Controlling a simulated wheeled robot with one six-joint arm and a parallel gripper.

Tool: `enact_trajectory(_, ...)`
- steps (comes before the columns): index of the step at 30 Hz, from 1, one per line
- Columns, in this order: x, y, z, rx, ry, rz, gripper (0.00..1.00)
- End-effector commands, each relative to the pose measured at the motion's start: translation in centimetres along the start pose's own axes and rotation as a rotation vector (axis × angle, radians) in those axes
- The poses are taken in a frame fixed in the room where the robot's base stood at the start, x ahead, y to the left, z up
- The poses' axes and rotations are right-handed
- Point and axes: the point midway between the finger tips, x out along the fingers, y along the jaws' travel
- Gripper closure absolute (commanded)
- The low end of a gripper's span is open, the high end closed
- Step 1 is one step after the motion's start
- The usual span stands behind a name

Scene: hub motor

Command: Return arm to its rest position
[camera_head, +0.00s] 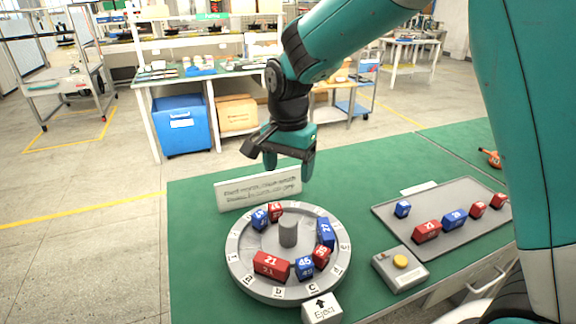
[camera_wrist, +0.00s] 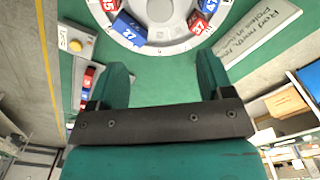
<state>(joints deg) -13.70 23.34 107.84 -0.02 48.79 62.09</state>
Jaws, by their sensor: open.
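My gripper (camera_head: 289,168) hangs open and empty above the green table (camera_head: 358,177), behind the round grey turntable. In the wrist view my gripper (camera_wrist: 161,84) shows two spread fingers with nothing between them. The turntable (camera_head: 288,231) has a central post and lettered slots round its rim. Several red and blue numbered blocks stand on it, among them a red 21 block (camera_head: 271,266), a blue 45 block (camera_head: 304,268) and a blue 27 block (camera_head: 325,232). The turntable also shows at the top of the wrist view (camera_wrist: 154,10). My gripper touches none of the blocks.
A sign board (camera_head: 258,188) stands behind the turntable, below my gripper. A grey tray (camera_head: 468,193) with several red and blue blocks lies at right. A box with a yellow button (camera_head: 399,262) and an Eject block (camera_head: 322,308) stand near the front edge.

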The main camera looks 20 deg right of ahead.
Motion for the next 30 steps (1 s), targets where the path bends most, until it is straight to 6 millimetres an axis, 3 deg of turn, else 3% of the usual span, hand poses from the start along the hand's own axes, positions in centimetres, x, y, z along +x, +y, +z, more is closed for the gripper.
enact_trajectory(8,-0.1,0.1,0.2,-0.011,-0.001,-0.003,0.26)
enact_trajectory(11,-1.2,1.0,1.5,-0.113,-0.013,-0.027,0.26)
enact_trajectory(14,-3.2,3.3,4.5,-0.343,-0.037,-0.079,0.26)
enact_trajectory(18,-5.5,7.9,10.3,-0.771,-0.063,-0.188,0.26)
enact_trajectory(24,-6.5,13.6,17.2,-1.261,-0.057,-0.337,0.26)
enact_trajectory(30,-6.5,15.6,19.8,-1.443,-0.046,-0.396,0.26)
